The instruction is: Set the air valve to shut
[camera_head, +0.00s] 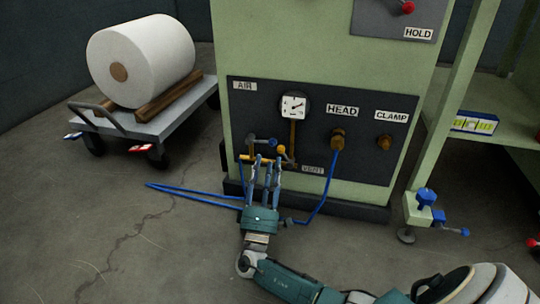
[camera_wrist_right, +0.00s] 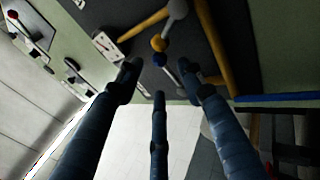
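The dark panel (camera_head: 330,118) on the green machine carries the AIR label (camera_head: 245,86), a gauge (camera_head: 293,105) and brass pipework. Which lever each valve body carries is partly hidden by my fingers. My right gripper (camera_head: 266,162) is at the panel just below the knobs, fingers spread and empty.
Blue hoses (camera_head: 318,205) hang from the panel and lie on the floor. A cart (camera_head: 170,122) with a white roll (camera_head: 150,55) stands at left. A green bench (camera_head: 490,150) with a blue-knobbed clamp (camera_head: 426,196) is at right.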

